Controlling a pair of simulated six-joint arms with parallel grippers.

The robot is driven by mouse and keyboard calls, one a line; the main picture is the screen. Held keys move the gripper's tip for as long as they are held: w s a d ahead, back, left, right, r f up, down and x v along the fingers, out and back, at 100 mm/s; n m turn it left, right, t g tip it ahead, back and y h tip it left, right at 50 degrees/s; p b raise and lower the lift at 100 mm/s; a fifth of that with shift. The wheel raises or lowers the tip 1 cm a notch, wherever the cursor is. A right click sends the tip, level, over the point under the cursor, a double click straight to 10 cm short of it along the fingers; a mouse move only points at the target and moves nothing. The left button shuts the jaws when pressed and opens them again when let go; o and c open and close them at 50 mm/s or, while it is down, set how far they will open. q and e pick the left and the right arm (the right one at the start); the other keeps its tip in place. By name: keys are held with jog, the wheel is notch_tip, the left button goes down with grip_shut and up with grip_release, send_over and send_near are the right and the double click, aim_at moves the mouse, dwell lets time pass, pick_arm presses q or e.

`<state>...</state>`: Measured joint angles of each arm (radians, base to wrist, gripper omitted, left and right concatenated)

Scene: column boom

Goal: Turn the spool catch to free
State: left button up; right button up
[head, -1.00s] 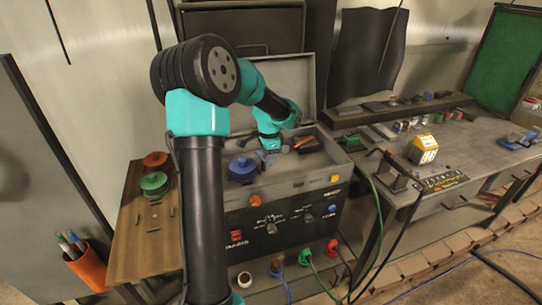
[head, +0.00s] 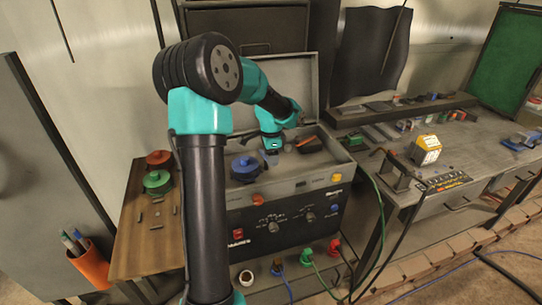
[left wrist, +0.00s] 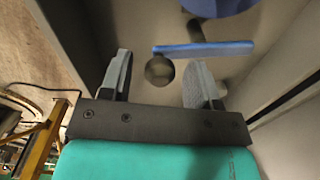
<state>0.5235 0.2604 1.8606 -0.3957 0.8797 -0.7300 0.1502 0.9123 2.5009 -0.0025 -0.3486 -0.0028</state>
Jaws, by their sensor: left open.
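My left gripper (head: 272,153) is over the grey case, just right of the blue spool (head: 244,167). In the left wrist view the open gripper (left wrist: 158,62) has a dark round knob (left wrist: 160,70) between its fingers, with a gap on both sides. A flat blue bar (left wrist: 205,49) extends right from beside the knob, past the right fingertip. I take the bar and knob as the spool catch, but cannot tell for sure. The edge of the blue spool (left wrist: 218,5) shows at the top. In the head view the arm and gripper mostly hide the catch. My right gripper is not in view.
The case's raised lid (head: 290,85) stands behind the gripper. Red (head: 158,158) and green (head: 157,180) spools sit on the wooden side board (head: 135,225). Cables hang at the case's front right.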

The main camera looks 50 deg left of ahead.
pick_arm(q)
notch_tip(320, 180, up, 17)
jog(key=shift+r, duration=0.2)
dwell(0.6)
dwell(0.3)
